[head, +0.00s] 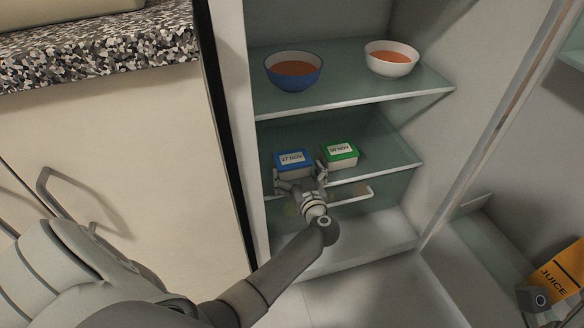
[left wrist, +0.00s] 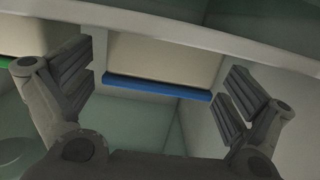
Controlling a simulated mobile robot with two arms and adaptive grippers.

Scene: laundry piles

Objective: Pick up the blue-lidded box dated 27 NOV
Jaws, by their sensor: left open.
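The blue-lidded box (head: 291,158), with a label reading 27 NOV, sits on the lower glass shelf of the open fridge. My left gripper (head: 300,176) is open at the front of this box, with one finger toward each side. In the left wrist view, the box's pale body and blue lid edge (left wrist: 158,87) show between the spread fingers (left wrist: 160,75), with gaps on both sides. A green-lidded box (head: 340,151), its label seeming to read 30 NOV, sits close by on the right.
A blue bowl (head: 294,70) and a white bowl (head: 391,58) with orange contents stand on the shelf above. An orange juice carton (head: 560,270) stands at the lower right.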

